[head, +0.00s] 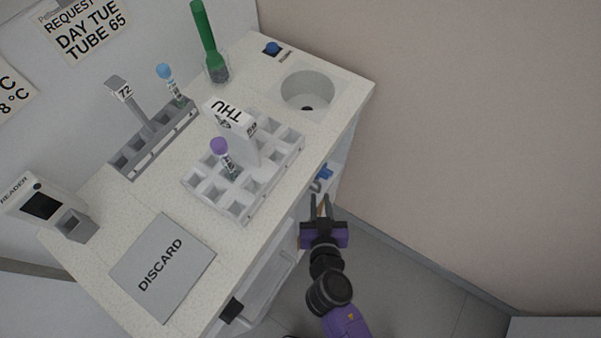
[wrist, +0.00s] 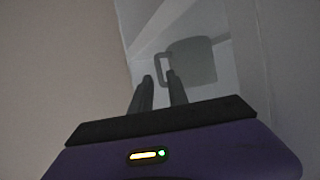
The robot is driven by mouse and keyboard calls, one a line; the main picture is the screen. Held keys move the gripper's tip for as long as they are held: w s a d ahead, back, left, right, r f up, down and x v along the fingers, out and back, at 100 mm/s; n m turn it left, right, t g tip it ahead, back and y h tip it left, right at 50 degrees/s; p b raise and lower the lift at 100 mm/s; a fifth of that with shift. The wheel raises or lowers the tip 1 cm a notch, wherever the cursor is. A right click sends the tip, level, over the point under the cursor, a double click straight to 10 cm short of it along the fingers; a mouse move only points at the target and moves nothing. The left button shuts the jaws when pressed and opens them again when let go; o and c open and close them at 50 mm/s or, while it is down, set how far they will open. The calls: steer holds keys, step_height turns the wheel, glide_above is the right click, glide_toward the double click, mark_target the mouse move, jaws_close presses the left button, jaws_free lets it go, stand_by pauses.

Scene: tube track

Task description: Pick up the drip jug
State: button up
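A grey jug (wrist: 195,60) with a squared handle on its left side stands in a dim, pale compartment in the wrist view. In the head view my gripper (head: 320,204) is beside the bench's right side, below the top.
The bench top (head: 255,215) holds a white tube rack (head: 215,205), a grey rack (head: 155,145), a discard mat (head: 165,265), a reader (head: 45,208) and a sink (head: 307,92). A small blue item (head: 323,173) shows on the open shelving below.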

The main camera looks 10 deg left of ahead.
mark_target(320, 190)
steer(key=x, duration=0.5)
steer(key=shift+w+f, duration=0.25)
steer(key=shift+w, duration=0.1)
jaws_close()
stand_by(1.2)
